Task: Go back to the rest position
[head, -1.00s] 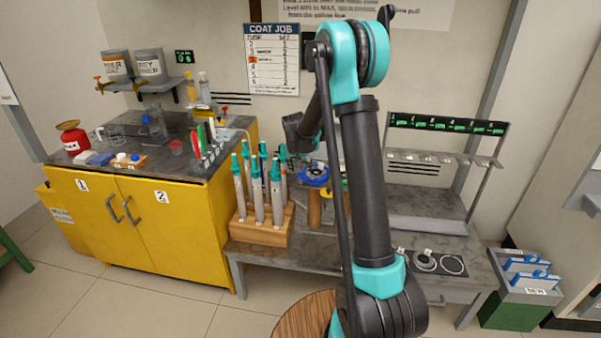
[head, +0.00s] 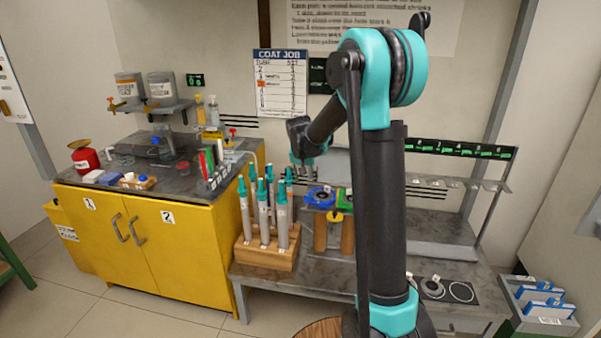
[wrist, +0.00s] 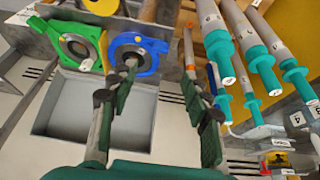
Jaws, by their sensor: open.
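My gripper (head: 302,160) is at the end of my bent arm, above and slightly left of the blue ring holder (head: 320,196) in the head view. In the wrist view my gripper (wrist: 158,75) is open, its two dark-green-padded fingers apart. No object shows held between them. The blue ring holder (wrist: 147,66) lies beyond the fingers, close to the left fingertip in the picture; I cannot tell whether they touch. A green holder (wrist: 62,32) is beside it. Several grey rods with teal caps (head: 282,222) stand upright in a wooden block (head: 266,252).
A yellow cabinet (head: 160,256) with bottles and tools on top stands at the left. A rack with green displays (head: 455,148) stands at the back right. Blue items sit in a bin (head: 541,318) at the lower right. Open floor lies in front of the cabinet.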

